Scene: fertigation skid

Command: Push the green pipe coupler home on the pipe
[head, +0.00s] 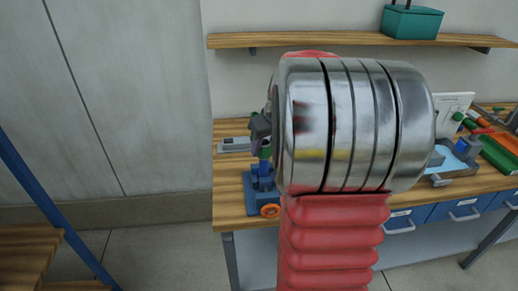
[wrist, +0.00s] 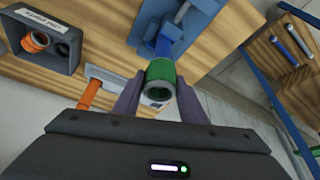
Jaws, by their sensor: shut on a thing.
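The green pipe coupler (wrist: 161,70) is a short open tube between the fingers of my gripper (wrist: 158,98) in the wrist view. The fingers are shut on it, and its open end faces the camera. A blue clamp stand (wrist: 190,22) with a blue upright part (wrist: 166,42) is right beyond the coupler. In the head view the coupler (head: 265,153) shows as a small green patch above the blue stand (head: 260,190), with my gripper (head: 262,128) partly hidden by my arm. The pipe's end and how far the coupler sits on it are hidden.
A dark labelled box (wrist: 68,62) with orange rings and an orange piece (wrist: 91,92) lie on the wooden bench in the wrist view. An orange ring (head: 270,211) is at the bench's front edge. A shelf (head: 230,41) runs above; blue drawers (head: 462,210) are below.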

